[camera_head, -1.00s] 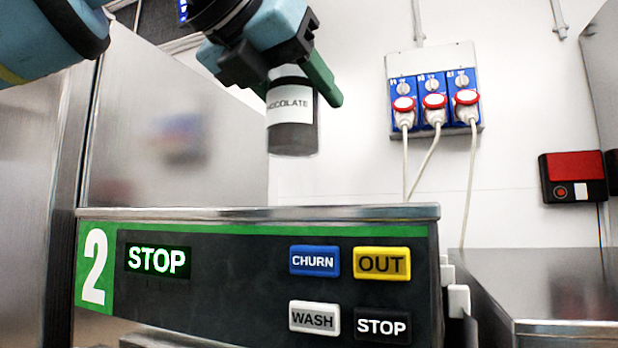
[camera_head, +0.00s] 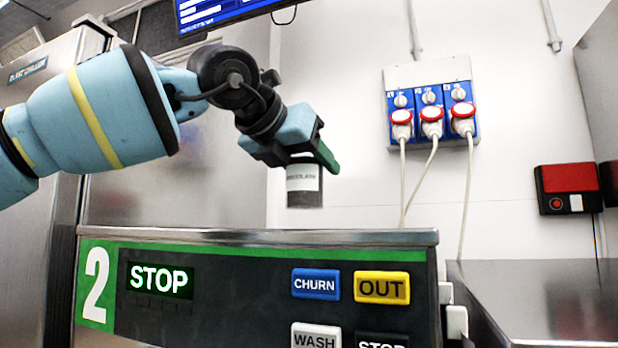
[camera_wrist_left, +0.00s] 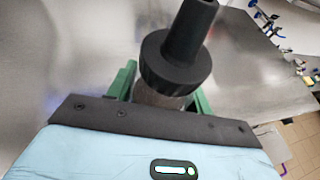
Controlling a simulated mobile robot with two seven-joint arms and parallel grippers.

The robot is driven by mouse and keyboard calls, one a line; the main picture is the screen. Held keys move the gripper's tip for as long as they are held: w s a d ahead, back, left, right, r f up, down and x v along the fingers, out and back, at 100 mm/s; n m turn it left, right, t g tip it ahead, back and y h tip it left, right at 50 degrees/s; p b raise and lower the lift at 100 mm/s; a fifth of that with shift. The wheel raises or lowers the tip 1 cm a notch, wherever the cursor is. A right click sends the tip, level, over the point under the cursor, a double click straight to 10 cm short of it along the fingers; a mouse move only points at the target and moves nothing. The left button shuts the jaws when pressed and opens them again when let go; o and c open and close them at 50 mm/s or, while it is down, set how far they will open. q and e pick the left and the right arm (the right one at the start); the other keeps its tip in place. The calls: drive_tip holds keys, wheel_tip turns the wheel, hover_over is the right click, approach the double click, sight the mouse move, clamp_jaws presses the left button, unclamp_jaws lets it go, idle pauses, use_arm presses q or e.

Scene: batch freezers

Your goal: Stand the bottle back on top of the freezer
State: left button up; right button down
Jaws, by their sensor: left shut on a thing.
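The bottle (camera_head: 304,188) is dark with a white label and hangs upright in my left gripper (camera_head: 318,158), above the freezer's top. In the left wrist view, the bottle's black cap and nozzle (camera_wrist_left: 178,62) stick up between the green fingers of the left gripper (camera_wrist_left: 160,98), which is shut on it. The bottle's base shows above the top edge in the head view, with a gap of wall between. My right gripper is not in view.
The panel carries a STOP display (camera_head: 158,279) and CHURN (camera_head: 316,284) and OUT (camera_head: 382,288) buttons. Red-capped plugs sit in a wall socket box (camera_head: 430,100). A metal counter (camera_head: 540,300) stands at the right. A screen (camera_head: 225,12) hangs above.

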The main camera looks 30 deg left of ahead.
use_arm(q)
drive_tip(key=shift+f, duration=1.2)
drive_tip(key=shift+f, duration=0.1)
drive_tip(key=shift+w+f, duration=0.1)
drive_tip(key=shift+f, duration=0.05)
drive_tip(key=o, duration=1)
